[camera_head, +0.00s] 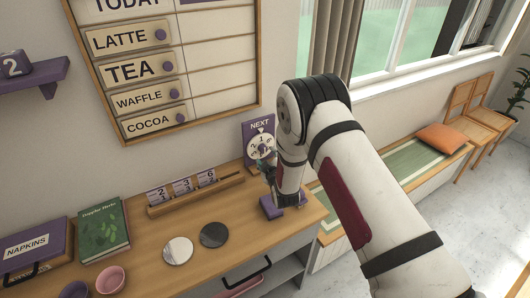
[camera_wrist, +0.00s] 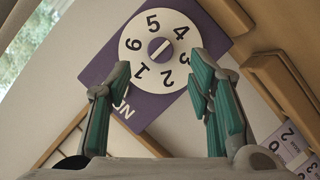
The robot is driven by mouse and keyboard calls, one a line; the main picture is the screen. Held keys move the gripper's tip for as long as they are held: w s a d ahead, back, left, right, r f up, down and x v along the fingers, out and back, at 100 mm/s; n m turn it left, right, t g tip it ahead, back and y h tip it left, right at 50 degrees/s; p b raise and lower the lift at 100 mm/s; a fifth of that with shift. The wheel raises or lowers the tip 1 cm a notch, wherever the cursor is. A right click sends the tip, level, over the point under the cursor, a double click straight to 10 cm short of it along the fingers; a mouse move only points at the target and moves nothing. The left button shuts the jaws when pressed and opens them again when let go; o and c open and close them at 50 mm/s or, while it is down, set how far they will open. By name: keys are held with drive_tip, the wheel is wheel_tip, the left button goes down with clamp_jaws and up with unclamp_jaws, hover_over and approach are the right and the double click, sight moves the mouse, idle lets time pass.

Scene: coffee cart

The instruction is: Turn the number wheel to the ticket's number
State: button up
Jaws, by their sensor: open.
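In the wrist view the wheel (camera_wrist: 185,22) shows numbers 1 to 6 around a purple centre knob with a pale bar (camera_wrist: 160,49). The 1 appears closest to the NEXT lettering. My gripper (camera_head: 268,168) is in front of the wheel; in the wrist view its green-padded fingers (camera_wrist: 158,98) are apart, with nothing between them. They are below the knob in the picture, and the left finger covers part of the lettering. Contact cannot be told.
A wooden rack (camera_head: 224,183) holds number cards on the counter. A purple stand (camera_head: 270,207) is below my gripper. Two discs, a green book (camera_head: 102,231) and bowls occupy the counter's left.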

sight(264, 150)
drive_tip(key=x, duration=0.6)
drive_tip(key=shift+w+b, duration=0.1)
drive_tip(key=shift+b, duration=0.25)
clamp_jaws()
